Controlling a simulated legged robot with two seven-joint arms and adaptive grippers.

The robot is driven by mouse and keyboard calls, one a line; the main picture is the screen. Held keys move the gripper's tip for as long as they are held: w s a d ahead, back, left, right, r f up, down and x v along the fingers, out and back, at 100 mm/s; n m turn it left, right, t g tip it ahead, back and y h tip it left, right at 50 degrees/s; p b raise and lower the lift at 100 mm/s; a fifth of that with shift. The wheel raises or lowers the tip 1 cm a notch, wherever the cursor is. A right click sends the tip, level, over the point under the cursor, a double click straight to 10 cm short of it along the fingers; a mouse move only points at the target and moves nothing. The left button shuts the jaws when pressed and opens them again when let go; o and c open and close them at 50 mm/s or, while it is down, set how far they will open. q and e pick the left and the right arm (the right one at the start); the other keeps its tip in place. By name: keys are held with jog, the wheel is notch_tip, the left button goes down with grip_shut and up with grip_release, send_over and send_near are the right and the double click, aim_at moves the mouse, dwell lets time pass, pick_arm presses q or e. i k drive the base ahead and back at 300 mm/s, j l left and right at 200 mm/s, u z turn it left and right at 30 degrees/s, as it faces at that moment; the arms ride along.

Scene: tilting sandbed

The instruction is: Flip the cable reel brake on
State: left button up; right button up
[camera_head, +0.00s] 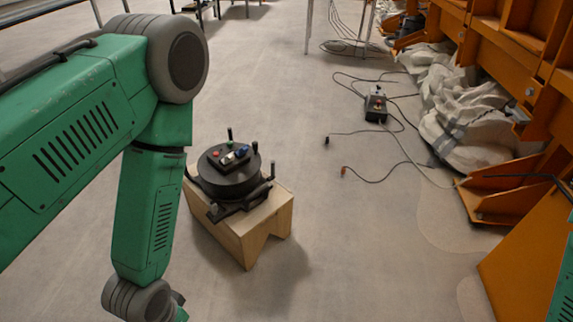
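A dark round device that looks like the cable reel (229,177) sits on a light wooden block (262,229) on the floor, left of the middle. Several upright black posts or handles stand around it. On its top is a small dark panel with red, white and blue parts (229,156). I cannot tell which part is the brake or how it is set. My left arm hangs just left of the block, and its wrist runs to the bottom edge. Neither gripper's fingers show. A sliver of my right arm shows at the lower right edge.
A small control box (376,104) with cables lies on the floor at the upper right. White sacks (470,115) lie against an orange steel structure (515,50) on the right. Loose cable ends (345,172) lie nearby. The floor right of the block is clear.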

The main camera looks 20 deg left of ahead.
aim_at(273, 169)
jog(key=i+l+u, duration=0.15)
jog(key=l, duration=0.25)
jog(key=i+l+u, duration=0.15)
jog(key=l, duration=0.2)
jog(key=l+u, duration=0.15)
jog(key=l, duration=0.25)
jog(key=i+l+u, duration=0.15)
jog(key=l, duration=0.3)
jog(key=u, duration=0.7)
